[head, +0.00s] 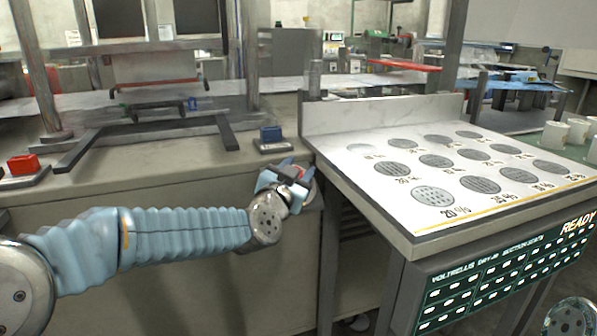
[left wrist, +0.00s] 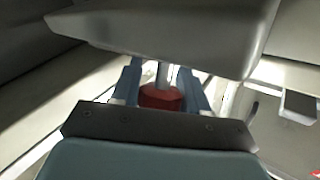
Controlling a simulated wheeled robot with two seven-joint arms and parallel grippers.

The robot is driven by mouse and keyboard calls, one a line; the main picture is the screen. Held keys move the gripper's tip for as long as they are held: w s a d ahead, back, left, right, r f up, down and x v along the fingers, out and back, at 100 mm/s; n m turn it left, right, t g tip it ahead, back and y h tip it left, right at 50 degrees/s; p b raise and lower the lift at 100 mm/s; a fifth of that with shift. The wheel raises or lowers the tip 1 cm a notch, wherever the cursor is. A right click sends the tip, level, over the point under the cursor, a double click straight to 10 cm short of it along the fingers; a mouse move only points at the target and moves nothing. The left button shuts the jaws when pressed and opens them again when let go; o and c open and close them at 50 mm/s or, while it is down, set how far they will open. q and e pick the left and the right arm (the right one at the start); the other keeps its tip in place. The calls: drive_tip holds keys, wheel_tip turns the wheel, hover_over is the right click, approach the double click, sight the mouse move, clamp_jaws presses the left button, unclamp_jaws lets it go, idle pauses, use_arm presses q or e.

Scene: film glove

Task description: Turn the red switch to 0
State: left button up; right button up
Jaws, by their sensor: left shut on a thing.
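My left gripper (head: 287,175) is at the front edge of the bench, beside the panel table's left corner. In the left wrist view its two blue-grey fingers (left wrist: 163,85) are shut on the red switch (left wrist: 160,98), a round red knob with a pale grey upright part between the fingers. In the head view the gripper mostly hides the switch, so its pointing direction and any 0 mark cannot be read. My right gripper is not in view.
A blue block on a dark base (head: 271,136) stands on the bench just behind the gripper. A red block on a base (head: 22,165) sits at the far left. The white panel table (head: 350,120) with grey discs stands close on the right. A metal frame (head: 150,125) stands behind.

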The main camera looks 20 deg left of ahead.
use_arm(q)
drive_tip(key=n+y, duration=0.4)
drive_tip(key=y, duration=0.1)
drive_tip(key=n+y, duration=0.3)
drive_tip(key=shift+a, duration=0.25)
drive_tip(key=shift+s+a+r+n+g+y, duration=0.15)
drive_tip(key=shift+n+g+y, duration=0.45)
drive_tip(key=shift+n+y, duration=0.55)
drive_tip(key=shift+a+f+n+g+y, duration=0.15)
drive_tip(key=shift+n+g+y, duration=0.45)
drive_tip(key=shift+n+y, duration=0.55)
drive_tip(key=shift+s+a+r+n+g+y, duration=0.15)
drive_tip(key=shift+n+g+y, duration=0.45)
drive_tip(key=shift+n+y, duration=0.55)
drive_tip(key=shift+n, duration=0.25)
drive_tip(key=o, duration=1)
drive_tip(key=shift+c, duration=0.2)
drive_tip(key=b+v, duration=0.1)
drive_tip(key=v, duration=0.6)
drive_tip(key=shift+d, duration=0.2)
drive_tip(key=shift+s, duration=0.1)
